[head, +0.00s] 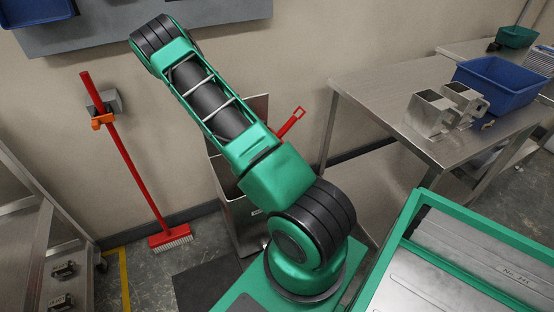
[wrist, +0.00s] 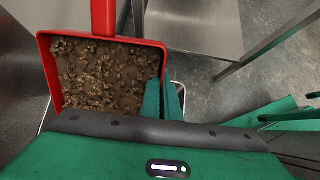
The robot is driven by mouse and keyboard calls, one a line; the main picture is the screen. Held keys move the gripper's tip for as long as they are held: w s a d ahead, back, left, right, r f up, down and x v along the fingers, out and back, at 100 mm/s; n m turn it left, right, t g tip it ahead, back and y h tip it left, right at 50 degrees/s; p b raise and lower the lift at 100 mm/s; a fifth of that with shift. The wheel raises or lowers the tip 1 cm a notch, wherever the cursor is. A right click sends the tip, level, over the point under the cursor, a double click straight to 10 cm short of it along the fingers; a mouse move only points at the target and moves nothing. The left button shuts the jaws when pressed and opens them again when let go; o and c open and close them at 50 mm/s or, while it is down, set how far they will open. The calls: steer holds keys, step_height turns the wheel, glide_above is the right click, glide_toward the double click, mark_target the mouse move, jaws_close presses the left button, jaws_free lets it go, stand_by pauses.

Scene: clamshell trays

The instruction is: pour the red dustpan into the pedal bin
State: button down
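My gripper's two green fingers (wrist: 163,99) are closed on the right side wall of the red dustpan (wrist: 158,56). The dustpan is full of brown, crumbly debris (wrist: 105,78) and looks about level. Its handle points to the top of the wrist view. In the head view only the dustpan's red handle (head: 292,122) shows past my arm, which hides my gripper and the pan. The steel pedal bin (head: 243,218) stands against the wall behind my arm with its lid raised. In the wrist view a bin rim (wrist: 43,115) shows below the dustpan.
A red broom (head: 128,160) hangs from a wall clip at left. A steel bench (head: 375,90) at right holds a blue tub (head: 495,85) and metal parts. A steel rack (head: 30,240) stands at far left. A green-framed surface (head: 480,235) is at front right.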

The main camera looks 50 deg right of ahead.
steer(key=shift+w+a+r+h, duration=0.15)
steer(key=shift+a+r+h, duration=0.15)
steer(key=shift+h, duration=0.3)
steer(key=shift+w+a+r+g+h, duration=0.2)
steer(key=shift+a+r+g+h, duration=0.35)
steer(key=shift+h, duration=0.25)
steer(key=shift+w+a+r+g+h, duration=0.2)
steer(key=shift+a+r+g+h, duration=0.15)
steer(key=shift+h, duration=0.25)
steer(key=shift+w+a+r+g+h, duration=0.2)
steer(key=shift+a+g+h, duration=0.15)
steer(key=shift+h, duration=0.35)
steer(key=shift+w+a+r+g+h, duration=0.15)
steer(key=shift+w+a+g+h, duration=0.1)
steer(key=shift+a+h, duration=0.3)
steer(key=shift+w+a+r+g+h, duration=0.1)
steer(key=shift+a+g+h, duration=0.15)
steer(key=shift+h, duration=0.4)
steer(key=shift+a, duration=0.15)
steer(key=shift+w+a+h, duration=0.15)
steer(key=shift+a+h, duration=0.1)
steer(key=shift+h, duration=0.15)
steer(key=shift+w+a+r+g+h, duration=0.1)
steer(key=shift+w+a+g+h, duration=0.05)
steer(key=shift+a+g+h, duration=0.3)
